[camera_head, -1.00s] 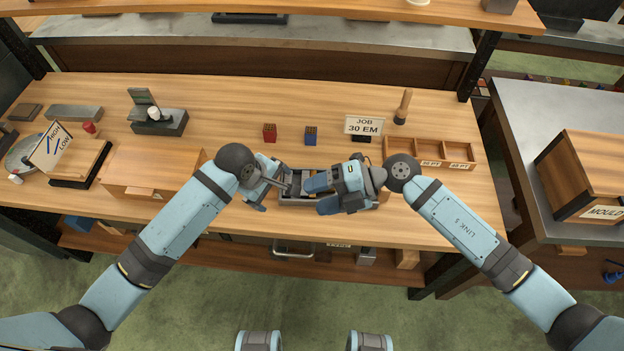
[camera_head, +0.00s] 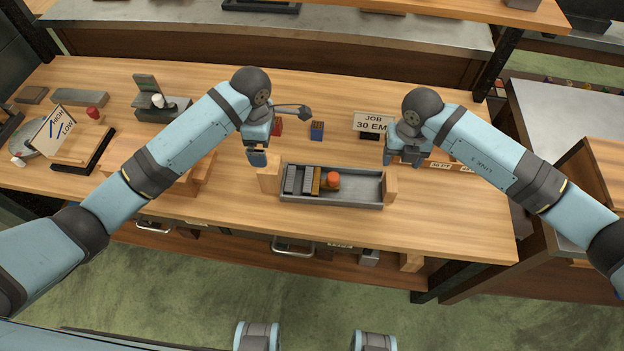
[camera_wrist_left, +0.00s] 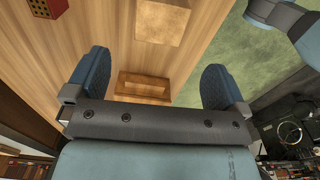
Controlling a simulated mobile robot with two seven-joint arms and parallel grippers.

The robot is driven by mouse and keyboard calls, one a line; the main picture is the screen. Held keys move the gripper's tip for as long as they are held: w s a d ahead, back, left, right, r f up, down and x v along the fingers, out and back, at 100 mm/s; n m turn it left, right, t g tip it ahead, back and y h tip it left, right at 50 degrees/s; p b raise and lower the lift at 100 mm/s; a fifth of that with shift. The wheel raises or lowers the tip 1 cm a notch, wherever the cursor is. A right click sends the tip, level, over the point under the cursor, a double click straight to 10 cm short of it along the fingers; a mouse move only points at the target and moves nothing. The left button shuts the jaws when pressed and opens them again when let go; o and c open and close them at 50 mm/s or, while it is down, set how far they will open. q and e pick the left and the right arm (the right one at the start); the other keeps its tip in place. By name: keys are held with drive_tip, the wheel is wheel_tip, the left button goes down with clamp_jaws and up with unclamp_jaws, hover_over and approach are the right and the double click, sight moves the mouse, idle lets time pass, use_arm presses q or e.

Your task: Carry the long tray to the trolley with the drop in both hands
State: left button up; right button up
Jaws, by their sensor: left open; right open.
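The long tray (camera_head: 345,201) is a shallow grey trough with an upright wooden block at each end. It lies level near the front of the wooden bench. Grey metal pieces (camera_head: 299,180), brass-coloured pieces and an orange-red round piece (camera_head: 333,179) lie in its left half; its right half is bare. My left gripper (camera_head: 257,157) is open, just behind and above the tray's left end block (camera_head: 269,179). In the left wrist view its fingers (camera_wrist_left: 155,85) are apart with nothing held. My right gripper (camera_head: 404,161) is open beyond the right end block (camera_head: 390,183). I cannot pick out the trolley.
Behind the tray stand a blue block (camera_head: 317,130), a partly hidden red block (camera_head: 277,126) and the job sign (camera_head: 369,122). A wooden case, partly behind my left arm, is to the left. A grey-topped bench (camera_head: 540,110) stands right. Green floor lies in front.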

sight(269, 170)
use_arm(q)
wheel_tip(269, 170, down, 12)
drive_tip(key=shift+f, duration=0.25)
use_arm(e)
wheel_tip(269, 170, down, 12)
drive_tip(key=shift+f, duration=0.2)
use_arm(q)
drive_tip(key=c, duration=1)
use_arm(e)
drive_tip(key=c, duration=1)
use_arm(q)
drive_tip(key=c, duration=0.4)
use_arm(e)
clamp_jaws()
use_arm(q)
drive_tip(key=shift+r, duration=0.1)
use_arm(e)
drive_tip(key=shift+r, duration=0.1)
